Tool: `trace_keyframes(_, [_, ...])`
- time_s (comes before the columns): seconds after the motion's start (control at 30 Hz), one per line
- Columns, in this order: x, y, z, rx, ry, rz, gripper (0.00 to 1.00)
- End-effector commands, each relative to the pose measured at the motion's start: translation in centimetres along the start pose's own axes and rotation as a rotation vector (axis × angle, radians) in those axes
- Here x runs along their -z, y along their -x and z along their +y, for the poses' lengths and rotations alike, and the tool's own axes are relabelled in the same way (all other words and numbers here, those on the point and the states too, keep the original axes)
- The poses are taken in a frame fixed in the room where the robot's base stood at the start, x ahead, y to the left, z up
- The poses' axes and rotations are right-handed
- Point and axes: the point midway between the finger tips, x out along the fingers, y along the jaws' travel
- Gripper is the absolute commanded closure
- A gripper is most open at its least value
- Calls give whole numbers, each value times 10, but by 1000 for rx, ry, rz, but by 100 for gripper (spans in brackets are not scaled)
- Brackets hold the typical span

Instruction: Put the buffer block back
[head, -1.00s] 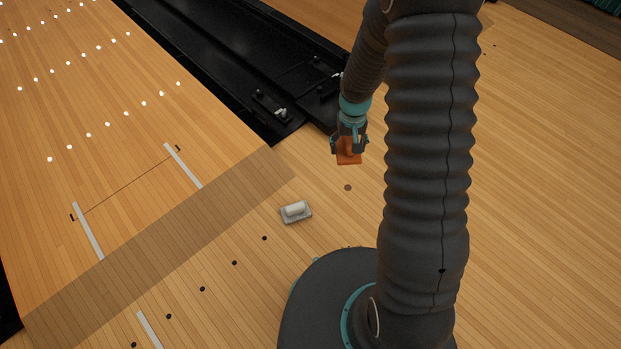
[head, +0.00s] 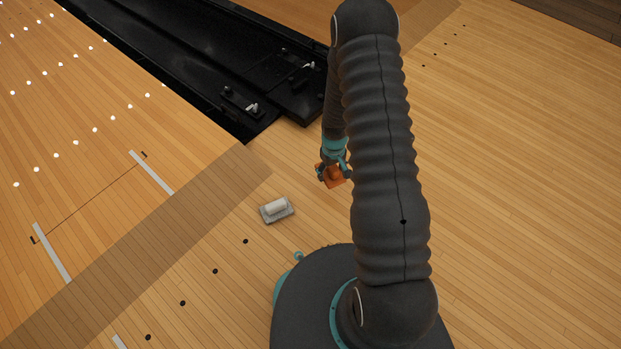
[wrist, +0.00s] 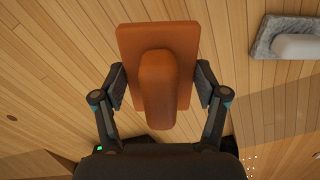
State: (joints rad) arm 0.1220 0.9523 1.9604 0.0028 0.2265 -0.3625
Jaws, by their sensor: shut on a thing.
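An orange block (head: 334,179) with a flat plate and a rounded handle is in my gripper (head: 331,170). In the wrist view, both fingers of my gripper (wrist: 160,84) press the sides of the orange block (wrist: 186,48) around its handle. In the head view it hangs left of my arm, seemingly above the wooden floor. A similar block, a grey speckled plate with a white handle (head: 276,209), lies on the floor to its lower left. This grey block also shows at the upper right of the wrist view (wrist: 265,46). Which one is the buffer block I cannot tell.
A long black channel (head: 190,52) with small dark fittings (head: 240,103) runs across the upper left. The bowling lane (head: 70,150) with white dots and lines lies left of it. The wooden floor (head: 500,190) to the right is clear. My base fills the lower middle.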

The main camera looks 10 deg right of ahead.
Motion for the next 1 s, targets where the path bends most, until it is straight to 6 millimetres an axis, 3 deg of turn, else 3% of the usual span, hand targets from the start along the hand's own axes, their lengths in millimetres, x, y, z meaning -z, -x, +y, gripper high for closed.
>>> trace_keyframes(0.2, [35,-28,-26,0,3,0,55])
trace_keyframes(0.4, [58,-44,-42,0,0,0,55])
trace_keyframes(0.6, [64,-51,-46,0,-2,-1,55])
trace_keyframes(0.87, [63,-84,-46,0,-2,-2,55])
trace_keyframes(1.0, [64,-87,-45,0,-2,0,55])
